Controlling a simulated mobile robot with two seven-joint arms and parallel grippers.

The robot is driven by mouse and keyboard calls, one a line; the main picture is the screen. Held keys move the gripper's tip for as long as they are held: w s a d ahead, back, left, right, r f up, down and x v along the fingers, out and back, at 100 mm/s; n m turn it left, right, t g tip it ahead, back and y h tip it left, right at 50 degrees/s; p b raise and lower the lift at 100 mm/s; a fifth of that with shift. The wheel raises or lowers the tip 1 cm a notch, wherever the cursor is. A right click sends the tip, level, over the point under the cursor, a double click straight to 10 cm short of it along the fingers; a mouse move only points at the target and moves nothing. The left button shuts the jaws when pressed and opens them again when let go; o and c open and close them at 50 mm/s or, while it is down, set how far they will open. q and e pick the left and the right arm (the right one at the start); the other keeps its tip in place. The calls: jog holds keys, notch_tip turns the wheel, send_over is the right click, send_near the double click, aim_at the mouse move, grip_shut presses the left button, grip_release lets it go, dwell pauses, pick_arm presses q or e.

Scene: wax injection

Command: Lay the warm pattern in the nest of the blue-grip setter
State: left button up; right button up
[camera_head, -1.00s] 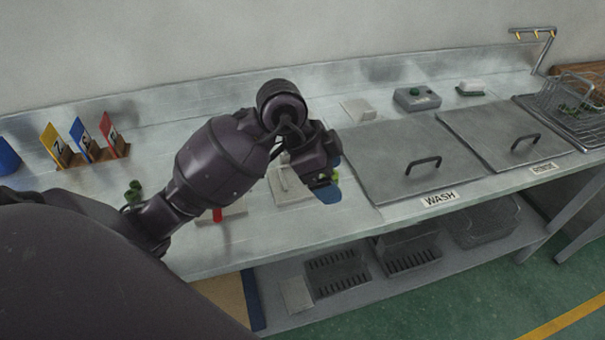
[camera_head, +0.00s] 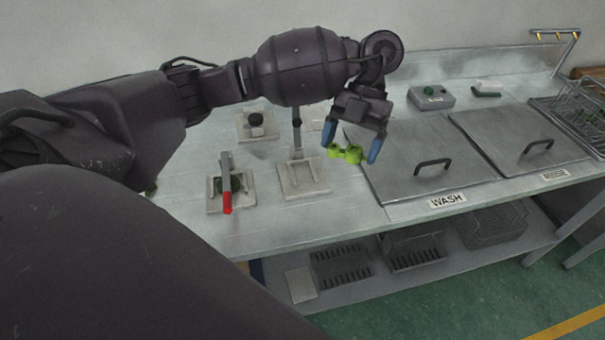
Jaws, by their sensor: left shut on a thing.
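My left gripper (camera_head: 353,143), with blue fingertips, is shut on a yellow-green pattern (camera_head: 346,154) above the bench, left of the wash lid. A pale setter (camera_head: 303,180) with an empty-looking nest lies left of and below it. Its lever stands upright and its top end is dark or hidden by my arm, so I cannot tell its grip colour. A red-grip setter (camera_head: 228,192) stands further left, its lever lying across a dark green piece. A third setter (camera_head: 256,124) with a black knob sits behind. My right gripper is not in view.
The closed wash lid (camera_head: 405,180) and a second closed lid (camera_head: 515,130) fill the right of the bench. A wire basket (camera_head: 575,115) is at far right. Bare bench lies in front of the setters.

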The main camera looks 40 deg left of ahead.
pick_arm(q)
jog(key=w+a+r+m+t+y+p, duration=0.15)
jog(key=a+r+m+y, duration=0.35)
jog(key=a+r+m, duration=0.5)
jog(key=shift+m+t, duration=0.35)
jog(key=shift+m, duration=0.55)
jog(key=shift+a+f+b, duration=0.15)
jog(key=shift+a+f, duration=0.05)
jog(key=shift+f, duration=3.4)
jog(key=shift+a+f+b, duration=0.2)
jog(key=shift+f, duration=3.45)
jog(key=shift+a+f+b, duration=0.15)
jog(key=shift+a+f, duration=0.05)
jog(key=shift+f, duration=3.4)
jog(key=shift+y, duration=0.3)
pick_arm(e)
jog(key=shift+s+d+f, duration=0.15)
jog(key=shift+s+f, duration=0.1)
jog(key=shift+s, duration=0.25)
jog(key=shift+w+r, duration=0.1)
pick_arm(q)
jog(key=shift+f, duration=0.1)
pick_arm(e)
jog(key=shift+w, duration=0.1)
pick_arm(q)
jog(key=shift+f, duration=0.4)
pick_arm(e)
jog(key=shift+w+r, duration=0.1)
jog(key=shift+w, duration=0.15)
